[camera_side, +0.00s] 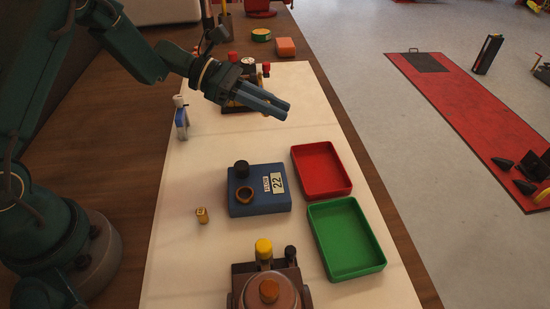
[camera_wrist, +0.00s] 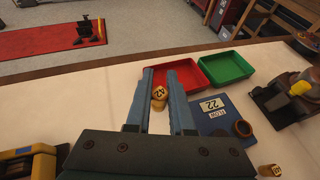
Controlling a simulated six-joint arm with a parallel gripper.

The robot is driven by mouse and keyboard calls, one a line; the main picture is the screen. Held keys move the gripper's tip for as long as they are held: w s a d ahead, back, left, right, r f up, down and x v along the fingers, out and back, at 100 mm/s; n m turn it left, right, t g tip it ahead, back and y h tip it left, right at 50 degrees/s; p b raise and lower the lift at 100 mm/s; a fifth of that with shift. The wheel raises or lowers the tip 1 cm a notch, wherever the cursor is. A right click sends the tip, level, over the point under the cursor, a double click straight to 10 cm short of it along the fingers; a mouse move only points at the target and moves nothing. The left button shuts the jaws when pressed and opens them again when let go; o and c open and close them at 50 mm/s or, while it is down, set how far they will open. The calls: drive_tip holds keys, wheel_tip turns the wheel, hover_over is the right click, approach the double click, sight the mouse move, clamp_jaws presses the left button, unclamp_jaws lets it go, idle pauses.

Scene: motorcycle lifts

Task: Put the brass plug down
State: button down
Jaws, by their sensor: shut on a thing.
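My gripper (camera_side: 283,109) is in the air above the far part of the white work surface. In the wrist view my gripper (camera_wrist: 166,68) has a small brass plug (camera_wrist: 158,94) with a dark marking between its fingers, and it is shut on it. The fingers hide this plug in the side view. A second small brass piece (camera_side: 202,215) stands on the white surface, left of the blue block (camera_side: 240,204); it also shows at the bottom right of the wrist view (camera_wrist: 270,171).
A machine with a yellow knob (camera_side: 264,248) stands in front.

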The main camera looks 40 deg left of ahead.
hover_over(308, 165)
wheel_tip(308, 165, down, 5)
drive_tip(key=shift+f, duration=1.95)
drive_tip(key=shift+f, duration=0.15)
drive_tip(key=c, duration=1.1)
unclamp_jaws()
